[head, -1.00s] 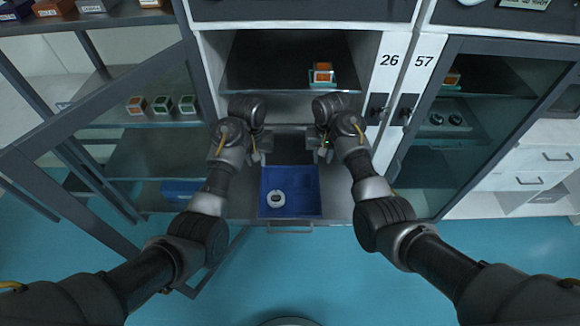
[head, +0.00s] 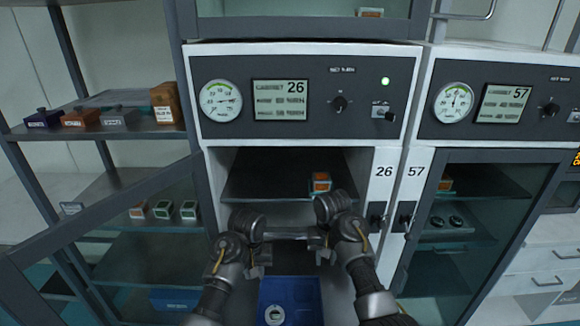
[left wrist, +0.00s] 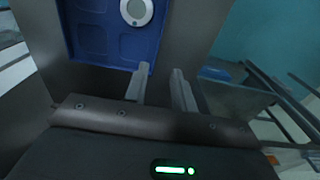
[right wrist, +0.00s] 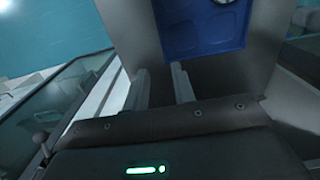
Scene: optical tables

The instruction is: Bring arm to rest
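Cabinet 26's glass door (head: 125,235) stands open at the left. An orange-topped box (head: 320,182) sits on the cabinet's inner shelf. Cabinet 57 (head: 480,200) is at the right with its door shut.

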